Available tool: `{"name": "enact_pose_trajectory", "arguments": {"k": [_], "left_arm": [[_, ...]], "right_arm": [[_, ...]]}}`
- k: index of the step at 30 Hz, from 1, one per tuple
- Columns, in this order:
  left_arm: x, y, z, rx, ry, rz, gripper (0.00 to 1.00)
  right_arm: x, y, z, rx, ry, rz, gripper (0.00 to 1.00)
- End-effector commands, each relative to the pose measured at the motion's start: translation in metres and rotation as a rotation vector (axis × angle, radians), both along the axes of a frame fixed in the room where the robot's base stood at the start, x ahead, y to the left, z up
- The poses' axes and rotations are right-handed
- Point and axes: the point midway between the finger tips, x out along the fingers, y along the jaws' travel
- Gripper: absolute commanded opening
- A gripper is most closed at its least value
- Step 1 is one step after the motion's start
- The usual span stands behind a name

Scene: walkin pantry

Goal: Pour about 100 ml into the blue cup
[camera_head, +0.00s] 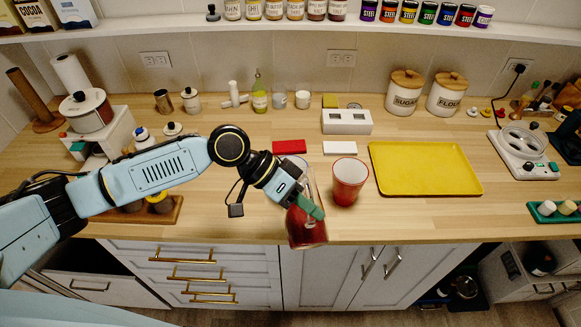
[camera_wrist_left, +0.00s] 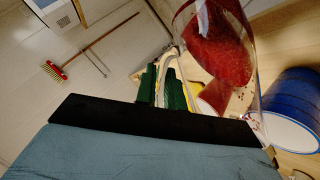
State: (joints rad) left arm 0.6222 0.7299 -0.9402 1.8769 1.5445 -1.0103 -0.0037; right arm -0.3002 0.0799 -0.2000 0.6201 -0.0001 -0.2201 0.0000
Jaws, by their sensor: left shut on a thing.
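My left gripper (camera_head: 304,207) is shut on a clear glass vessel (camera_head: 307,236) with red liquid in its lower part, held near the counter's front edge. In the left wrist view the green fingertips (camera_wrist_left: 161,88) are beside the vessel, and its red liquid (camera_wrist_left: 218,48) lies aslant in the glass. The blue cup (camera_wrist_left: 292,106) stands at the right of the wrist view with its white rim partly visible. In the head view it is mostly hidden behind my left gripper. I see no stream of liquid. My right gripper is not in view.
A red cup (camera_head: 349,181) stands just right of the held vessel. A yellow tray (camera_head: 425,168) lies further right. A red block (camera_head: 289,147), a white block (camera_head: 340,148) and a white box (camera_head: 346,122) are behind. The front strip of counter below the tray is clear.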

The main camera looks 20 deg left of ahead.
Motion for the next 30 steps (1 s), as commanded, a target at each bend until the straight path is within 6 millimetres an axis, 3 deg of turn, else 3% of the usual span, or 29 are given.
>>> {"name": "enact_pose_trajectory", "arguments": {"k": [22, 30], "left_arm": [[0.0006, -0.0005, 0.0017, -0.003, -0.004, 0.000, 0.00], [-0.0024, -0.0022, -0.0066, 0.029, -0.055, 0.002, 0.00]], "right_arm": [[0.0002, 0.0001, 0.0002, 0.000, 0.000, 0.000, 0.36], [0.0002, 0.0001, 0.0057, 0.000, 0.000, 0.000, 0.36]]}}
